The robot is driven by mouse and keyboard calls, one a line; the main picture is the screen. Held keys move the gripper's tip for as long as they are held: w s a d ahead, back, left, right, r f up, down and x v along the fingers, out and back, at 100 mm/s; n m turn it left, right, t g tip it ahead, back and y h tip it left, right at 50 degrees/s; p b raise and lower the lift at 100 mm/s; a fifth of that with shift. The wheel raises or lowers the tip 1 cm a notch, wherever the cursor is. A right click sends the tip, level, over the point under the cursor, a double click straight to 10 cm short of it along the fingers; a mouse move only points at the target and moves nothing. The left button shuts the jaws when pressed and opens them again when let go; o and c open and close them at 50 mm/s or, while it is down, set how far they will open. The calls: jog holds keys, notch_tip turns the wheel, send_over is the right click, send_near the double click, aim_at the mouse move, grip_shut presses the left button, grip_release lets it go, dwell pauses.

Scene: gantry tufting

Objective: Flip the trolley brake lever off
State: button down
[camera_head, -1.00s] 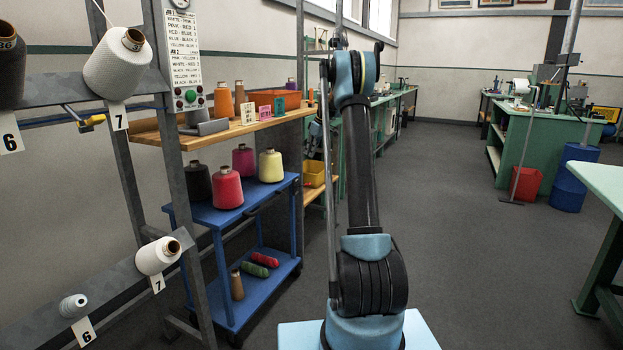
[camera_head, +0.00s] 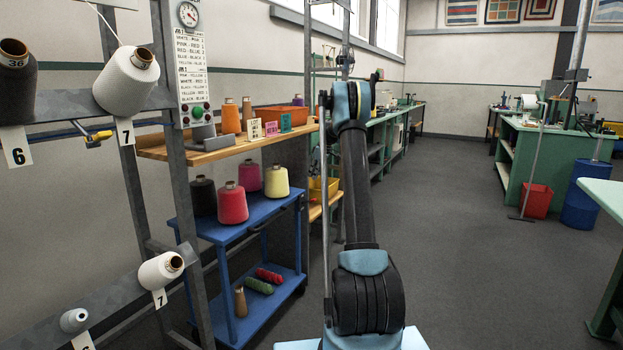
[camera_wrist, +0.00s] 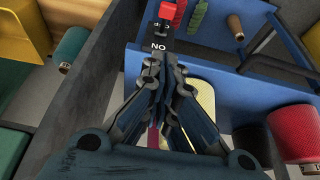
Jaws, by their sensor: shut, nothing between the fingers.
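The blue trolley (camera_head: 262,212) stands at the left in the head view, behind a grey rack post, with thread cones on its top deck. Its blue frame (camera_wrist: 232,52) fills the upper right of the wrist view. There a small lever with a red end (camera_wrist: 172,14) shows at the top, beside a white-on-black label (camera_wrist: 158,46) that reads upside down as ON. My gripper (camera_wrist: 163,72) is shut and empty, its tips just below the label in the picture and apart from the red end. I cannot make out the lever or gripper in the head view.
A grey beam (camera_wrist: 88,75) runs close along the left of my gripper in the wrist view. A yellow cone (camera_wrist: 201,95) and a red cone (camera_wrist: 297,132) are near on the right. A wooden shelf (camera_head: 225,147) is above the trolley. The floor (camera_head: 450,180) is clear.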

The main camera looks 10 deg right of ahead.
jog(key=x, duration=0.7)
jog(key=shift+f, duration=0.25)
jog(key=shift+s+d+f, duration=0.15)
jog(key=shift+d+f, duration=0.05)
jog(key=shift+f, duration=0.3)
jog(key=shift+s+d+f, duration=0.1)
jog(key=shift+d+f, duration=0.1)
jog(key=shift+f, duration=0.3)
jog(key=shift+s+d+f, duration=0.15)
jog(key=shift+d+f, duration=0.05)
jog(key=shift+f, duration=0.4)
jog(key=shift+a, duration=0.25)
jog(key=shift+s, duration=0.1)
